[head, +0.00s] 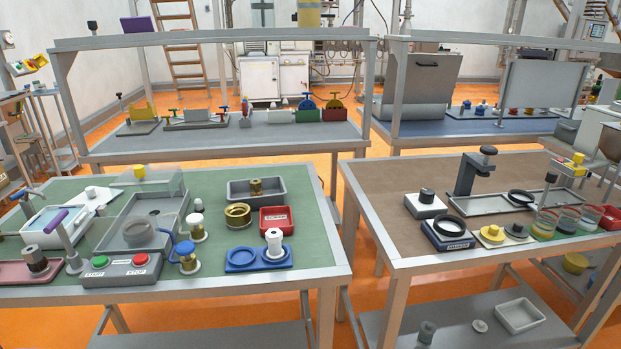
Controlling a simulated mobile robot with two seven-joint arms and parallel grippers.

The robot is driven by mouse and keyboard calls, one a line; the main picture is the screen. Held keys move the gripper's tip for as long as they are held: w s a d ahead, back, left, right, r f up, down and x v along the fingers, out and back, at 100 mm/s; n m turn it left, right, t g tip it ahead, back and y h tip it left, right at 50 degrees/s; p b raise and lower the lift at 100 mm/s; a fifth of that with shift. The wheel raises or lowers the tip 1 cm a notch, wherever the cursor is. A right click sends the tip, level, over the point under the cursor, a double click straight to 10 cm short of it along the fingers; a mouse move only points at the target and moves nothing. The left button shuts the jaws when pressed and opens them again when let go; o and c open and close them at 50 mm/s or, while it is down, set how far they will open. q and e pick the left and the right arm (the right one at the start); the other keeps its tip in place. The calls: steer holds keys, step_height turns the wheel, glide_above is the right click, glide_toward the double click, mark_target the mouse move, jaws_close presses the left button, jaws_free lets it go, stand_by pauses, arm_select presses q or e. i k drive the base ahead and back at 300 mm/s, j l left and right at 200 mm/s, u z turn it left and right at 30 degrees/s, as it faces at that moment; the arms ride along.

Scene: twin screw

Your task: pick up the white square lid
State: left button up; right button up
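A flat white square piece with a short white knob, which looks like the white square lid (98,197), lies on the left green-topped table (310,262), toward its back left. It lies behind a pale box with a bluish top (45,232) and left of a grey tray machine (178,207). On the right table, a white square block with a black knob (424,208) stands near the left edge. Neither of my grippers is in view.
An orange-floored gap separates the tables.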

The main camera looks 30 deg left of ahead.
mark_target(94, 197)
steer(key=u, duration=2.25)
steer(key=i+j+u, duration=0.25)
steer(key=j+u, duration=0.15)
steer(key=i+j+u, duration=0.3)
steer(key=u, duration=0.15)
steer(key=i+j+u, duration=0.6)
steer(key=i+u, duration=0.55)
steer(key=i, duration=0.15)
steer(key=i+z, duration=0.25)
steer(key=i, duration=0.3)
steer(key=i+j+z, duration=0.25)
steer(key=i, duration=0.3)
steer(key=l, duration=0.1)
